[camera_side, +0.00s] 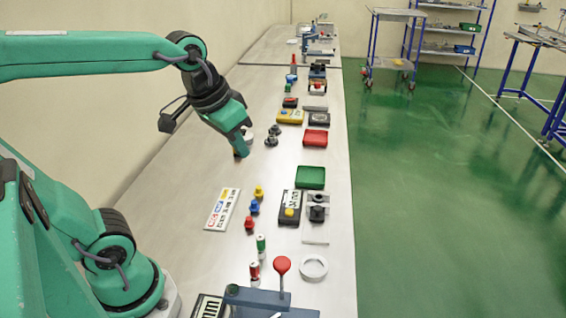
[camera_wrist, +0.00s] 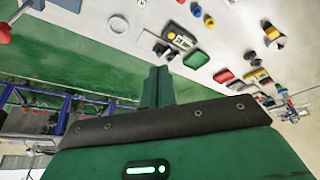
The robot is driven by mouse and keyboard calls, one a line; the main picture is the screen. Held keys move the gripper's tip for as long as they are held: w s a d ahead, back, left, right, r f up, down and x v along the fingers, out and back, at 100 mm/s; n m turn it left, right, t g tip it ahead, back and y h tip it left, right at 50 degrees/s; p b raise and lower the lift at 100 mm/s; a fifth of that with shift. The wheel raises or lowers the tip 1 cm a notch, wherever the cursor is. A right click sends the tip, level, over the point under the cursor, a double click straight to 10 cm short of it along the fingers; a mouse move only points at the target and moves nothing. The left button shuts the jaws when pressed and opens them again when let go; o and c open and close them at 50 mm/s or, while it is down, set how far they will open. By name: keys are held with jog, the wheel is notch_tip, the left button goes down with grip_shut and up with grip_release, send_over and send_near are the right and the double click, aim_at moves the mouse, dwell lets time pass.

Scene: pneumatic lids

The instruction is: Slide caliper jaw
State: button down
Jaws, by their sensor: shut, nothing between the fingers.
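My gripper (camera_side: 243,150) hangs fingers-down over the left part of the long bench, beyond the coloured knobs. Its fingers are together with nothing between them; in the wrist view the closed green fingers (camera_wrist: 157,88) point up the picture. I cannot pick out a caliper or its jaw for certain. A pale plate with a black knob (camera_side: 317,210) lies near the right bench edge, beside a dark box with a yellow knob (camera_side: 290,207). A blue-grey frame with a red ball lever (camera_side: 282,265) stands at the front, partly cut off. The gripper touches none of these.
A white ring (camera_side: 313,267), a green tray (camera_side: 310,177), a red tray (camera_side: 316,138) and a label strip (camera_side: 222,209) lie on the bench (camera_side: 180,200). Small black parts (camera_side: 272,137) stand just right of my gripper. The bench's left middle is clear.

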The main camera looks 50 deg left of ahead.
jog(key=w+r+g, duration=0.2)
jog(key=w, duration=0.6)
jog(key=n+g, duration=0.2)
jog(key=g, duration=0.1)
send_over(321, 206)
jog(key=a, duration=0.2)
notch_tip(321, 206, down, 6)
jog(key=w+f+n+g, duration=0.1)
jog(key=w+f+g, duration=0.1)
jog(key=w+f, duration=0.4)
jog(key=shift+w+f, duration=0.4)
jog(key=shift+f, duration=0.9)
jog(key=x, duration=1)
jog(key=shift+d, duration=0.4)
jog(key=shift+s+d+f, duration=0.1)
jog(key=shift+s+d, duration=0.1)
jog(key=shift+s, duration=0.45)
jog(key=shift+s+d+f, duration=0.1)
jog(key=shift+s+d, duration=0.1)
jog(key=shift+s, duration=0.4)
jog(key=shift+s+d+f, duration=0.15)
jog(key=shift+s+d, duration=0.05)
jog(key=shift+s, duration=0.45)
